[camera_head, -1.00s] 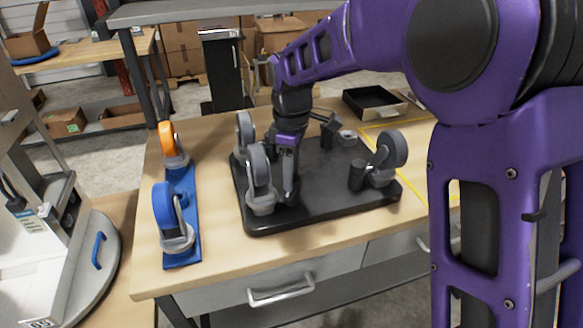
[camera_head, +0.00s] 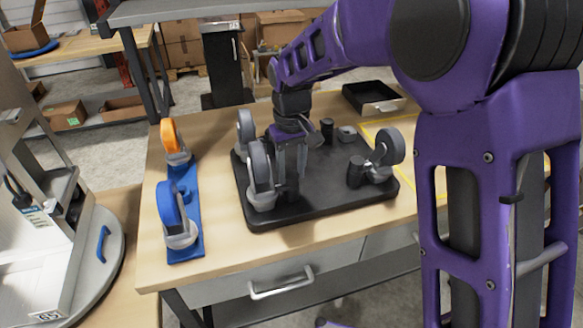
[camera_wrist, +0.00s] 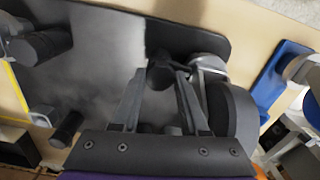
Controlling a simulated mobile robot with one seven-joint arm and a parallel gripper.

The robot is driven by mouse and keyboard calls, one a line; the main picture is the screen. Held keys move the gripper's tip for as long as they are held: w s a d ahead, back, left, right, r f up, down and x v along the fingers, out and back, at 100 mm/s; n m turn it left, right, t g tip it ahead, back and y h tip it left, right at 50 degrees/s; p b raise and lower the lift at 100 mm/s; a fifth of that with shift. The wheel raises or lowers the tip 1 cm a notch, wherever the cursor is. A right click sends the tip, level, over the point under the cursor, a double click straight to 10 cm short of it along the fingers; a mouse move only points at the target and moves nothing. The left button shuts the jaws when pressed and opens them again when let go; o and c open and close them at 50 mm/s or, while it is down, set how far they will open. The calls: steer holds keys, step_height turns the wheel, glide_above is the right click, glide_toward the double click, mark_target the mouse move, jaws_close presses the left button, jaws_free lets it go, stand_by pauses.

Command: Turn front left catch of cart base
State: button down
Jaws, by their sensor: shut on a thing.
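The cart base (camera_head: 310,205) is a black plate lying on the wooden workbench, with upright grey casters and short black catches on it. My gripper (camera_head: 291,188) points down at its front left corner, just right of the front left caster (camera_head: 260,172). In the wrist view, my gripper (camera_wrist: 160,75) has its two fingers closed around the dark front left catch (camera_wrist: 159,73), beside the caster's silver mount (camera_wrist: 208,65). The fingers partly hide the catch, so its exact angle cannot be told.
Another catch (camera_head: 356,172) stands beside the front right caster (camera_head: 388,150), and a back left caster (camera_head: 245,128) is close behind my gripper. A blue strip (camera_head: 187,250) with blue and orange casters lies left. A black tray (camera_head: 372,98) is at the back.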

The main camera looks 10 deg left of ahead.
mark_target(292, 175)
steer(key=shift+m, duration=0.9)
steer(key=shift+c, duration=2.1)
jaws_free()
steer(key=shift+r, duration=0.1)
step_height(292, 175, up, 17)
steer(key=shift+r+p, duration=0.2)
steer(key=shift+p, duration=0.15)
